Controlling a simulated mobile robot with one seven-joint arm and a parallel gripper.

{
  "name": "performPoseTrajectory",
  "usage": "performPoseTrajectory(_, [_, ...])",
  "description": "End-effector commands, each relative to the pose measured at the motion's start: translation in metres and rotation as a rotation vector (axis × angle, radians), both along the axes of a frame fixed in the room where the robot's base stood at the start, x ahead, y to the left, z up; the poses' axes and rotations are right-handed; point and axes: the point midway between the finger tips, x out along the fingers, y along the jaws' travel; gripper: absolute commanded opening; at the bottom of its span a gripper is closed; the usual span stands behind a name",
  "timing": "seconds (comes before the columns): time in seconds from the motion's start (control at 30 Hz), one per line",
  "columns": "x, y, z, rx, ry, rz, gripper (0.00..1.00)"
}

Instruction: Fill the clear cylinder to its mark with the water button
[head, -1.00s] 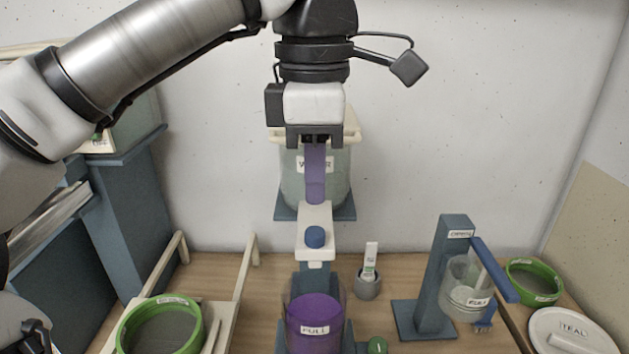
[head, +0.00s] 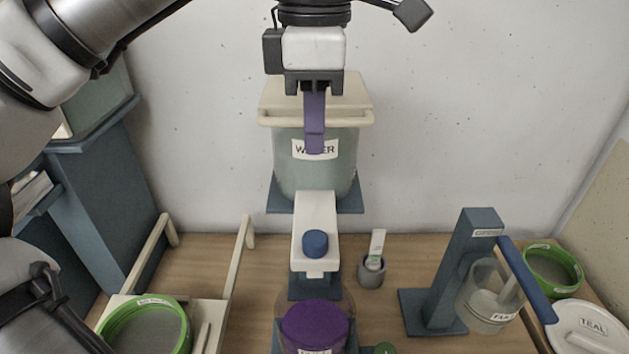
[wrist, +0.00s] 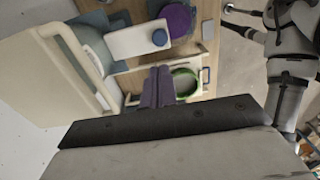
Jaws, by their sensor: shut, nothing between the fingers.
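The blue water button (head: 315,243) sits on the white dispenser arm (head: 316,210), in front of the tank labelled WATER (head: 290,170). The button also shows in the wrist view (wrist: 160,38). My gripper (head: 314,152) has its purple fingers shut and empty, above and apart from the button. The fingers also show in the wrist view (wrist: 158,72).
A blue stand (head: 455,280) at right carries a clear cup (head: 486,295) with a blue lever (head: 527,280). Green-rimmed sieves (head: 150,330) lie left and right (head: 552,268).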

Motion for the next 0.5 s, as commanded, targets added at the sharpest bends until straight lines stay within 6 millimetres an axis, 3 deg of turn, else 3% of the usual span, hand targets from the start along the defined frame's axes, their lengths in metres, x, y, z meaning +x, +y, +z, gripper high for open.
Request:
performPoseTrajectory(0.27, [0.0, 0.0, -0.039, -0.003, 0.003, -0.005, 0.0])
performPoseTrajectory(0.5, [0.0, 0.0, -0.093, 0.0, 0.0, 0.0, 0.0])
